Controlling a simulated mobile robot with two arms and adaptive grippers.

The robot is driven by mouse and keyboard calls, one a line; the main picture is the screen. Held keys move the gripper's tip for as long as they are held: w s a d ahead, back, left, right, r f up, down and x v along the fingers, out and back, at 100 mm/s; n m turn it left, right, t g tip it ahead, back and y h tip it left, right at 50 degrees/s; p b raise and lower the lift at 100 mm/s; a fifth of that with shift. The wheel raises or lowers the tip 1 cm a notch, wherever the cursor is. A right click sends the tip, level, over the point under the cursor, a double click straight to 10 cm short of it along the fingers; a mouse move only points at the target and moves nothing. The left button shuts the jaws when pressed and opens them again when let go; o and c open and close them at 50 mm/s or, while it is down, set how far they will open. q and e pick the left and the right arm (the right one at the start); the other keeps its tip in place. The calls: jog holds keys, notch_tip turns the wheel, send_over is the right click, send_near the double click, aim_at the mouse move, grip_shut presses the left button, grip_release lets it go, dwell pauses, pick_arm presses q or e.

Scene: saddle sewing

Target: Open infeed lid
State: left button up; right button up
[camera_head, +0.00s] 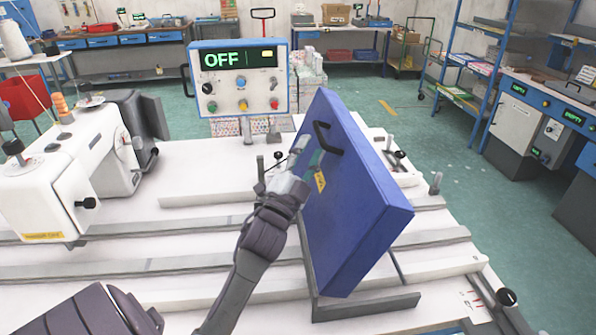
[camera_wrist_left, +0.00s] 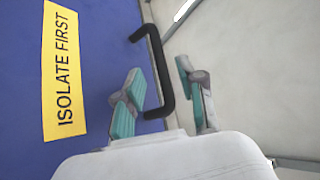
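The infeed lid (camera_head: 358,215) is a large blue panel standing raised and tilted above the white machine bed. It has a black bar handle (camera_head: 327,138) near its upper left edge and a yellow tag. In the left wrist view the handle (camera_wrist_left: 158,60) shows close up beside a yellow "ISOLATE FIRST" label (camera_wrist_left: 62,72). My left gripper (camera_head: 306,153) is at the handle. Its two teal-padded fingers are apart, one on each side of the handle bar, with visible gaps. My right gripper is not in view.
A control box (camera_head: 240,80) reading OFF, with coloured buttons, stands behind the bed. A white sewing machine (camera_head: 60,180) is at the left. White bed rails (camera_head: 200,198), a black-knobbed lever (camera_head: 507,297) and small posts surround the lid. Green floor is clear at the right.

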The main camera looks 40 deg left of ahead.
pick_arm(q)
jog(key=v, duration=0.7)
jog(key=shift+r, duration=0.15)
